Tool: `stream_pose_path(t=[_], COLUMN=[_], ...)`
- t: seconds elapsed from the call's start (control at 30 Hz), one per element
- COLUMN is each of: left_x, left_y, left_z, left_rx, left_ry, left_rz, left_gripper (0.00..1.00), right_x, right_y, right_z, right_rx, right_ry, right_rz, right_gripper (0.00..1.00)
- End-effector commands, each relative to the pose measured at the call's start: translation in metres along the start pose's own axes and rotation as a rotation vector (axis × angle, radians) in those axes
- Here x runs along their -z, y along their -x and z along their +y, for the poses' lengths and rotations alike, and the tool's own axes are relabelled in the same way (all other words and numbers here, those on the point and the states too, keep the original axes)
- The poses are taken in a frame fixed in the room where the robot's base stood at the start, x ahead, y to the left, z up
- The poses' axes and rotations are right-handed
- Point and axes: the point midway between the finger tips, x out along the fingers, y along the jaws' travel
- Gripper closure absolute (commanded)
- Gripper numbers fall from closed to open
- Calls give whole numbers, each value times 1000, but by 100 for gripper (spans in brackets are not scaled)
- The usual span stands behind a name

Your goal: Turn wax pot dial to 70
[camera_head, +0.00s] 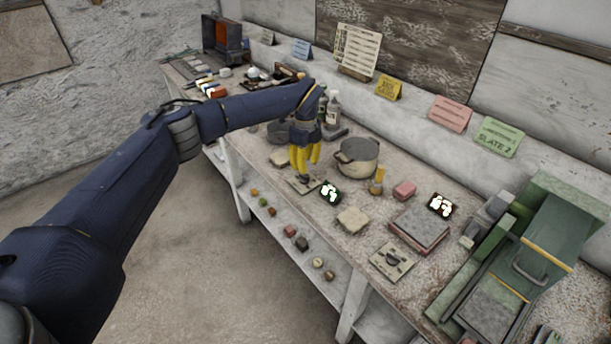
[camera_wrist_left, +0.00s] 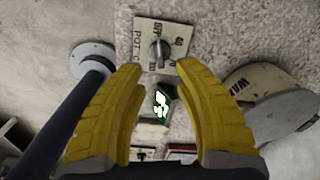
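The wax pot dial is a grey knob (camera_wrist_left: 158,50) on a pale plate (camera_wrist_left: 148,29) with markings that include "POT" and "OFF". In the head view the plate (camera_head: 292,186) lies near the bench's front edge, below my left gripper. My left gripper (camera_head: 304,170) has yellow fingers pointing down. In the left wrist view its fingertips (camera_wrist_left: 160,70) are apart with nothing between them, and the knob lies just beyond them. I cannot tell the knob's exact setting. The wax pot (camera_head: 357,160) stands right of the gripper; it also shows in the left wrist view (camera_wrist_left: 270,105). My right gripper is not in view.
A small lit display (camera_head: 331,192) sits right of the dial plate; its digits are unreadable. A second dial plate (camera_head: 392,261) lies farther right. A yellow-handled brush (camera_head: 377,181), pale block (camera_head: 352,220) and green machine (camera_head: 530,255) stand along the bench.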

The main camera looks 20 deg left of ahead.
Motion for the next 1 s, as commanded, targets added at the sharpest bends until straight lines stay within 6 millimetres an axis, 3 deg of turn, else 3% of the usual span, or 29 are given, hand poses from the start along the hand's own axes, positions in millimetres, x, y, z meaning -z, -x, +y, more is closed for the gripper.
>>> stream_pose_path(t=[0.2, 0.4, 0.9, 1.0], left_x=[1, 1, 0, 0], left_y=[-32, -48, -55, -55], left_z=[0, 0, 0, 0], left_rx=[-1, 0, 1, 1], left_ry=[0, -1, -1, -1], left_rz=[1, 0, 0, 0], left_gripper=[68, 68, 66, 78], right_x=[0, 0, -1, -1], right_y=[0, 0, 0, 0], right_z=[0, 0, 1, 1], right_rx=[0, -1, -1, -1], right_ry=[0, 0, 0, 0], right_rz=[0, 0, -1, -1], right_gripper=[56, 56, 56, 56])
